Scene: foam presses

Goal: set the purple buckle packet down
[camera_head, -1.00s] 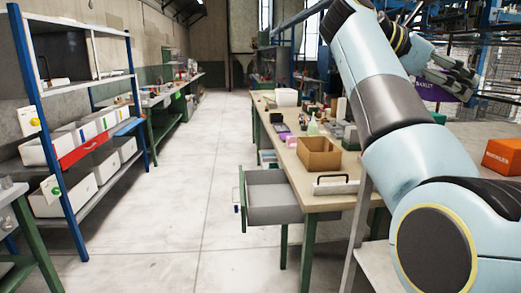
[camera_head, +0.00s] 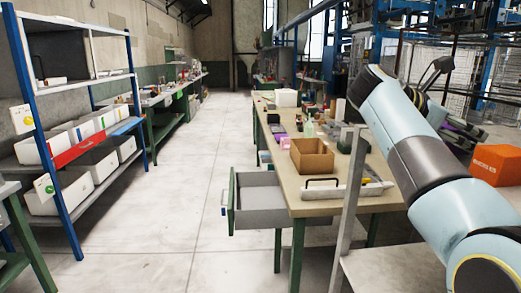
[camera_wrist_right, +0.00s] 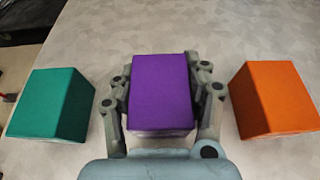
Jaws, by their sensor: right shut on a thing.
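The purple buckle packet (camera_wrist_right: 160,92) is a purple block between the two fingers of my right gripper (camera_wrist_right: 164,95) in the wrist view. The fingers press on its left and right sides, so the gripper is shut on it. In the head view the right gripper (camera_head: 468,131) is at the right, beyond my arm, with a sliver of the purple packet (camera_head: 449,127) showing. A grey speckled surface (camera_wrist_right: 215,35) lies below; I cannot tell whether the packet touches it. My left gripper is not in view.
In the wrist view a green block (camera_wrist_right: 50,103) stands left of the packet and an orange block (camera_wrist_right: 275,98) right, with gaps between. In the head view a workbench (camera_head: 300,198) carries a cardboard box (camera_head: 312,160); its drawer (camera_head: 262,198) is open.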

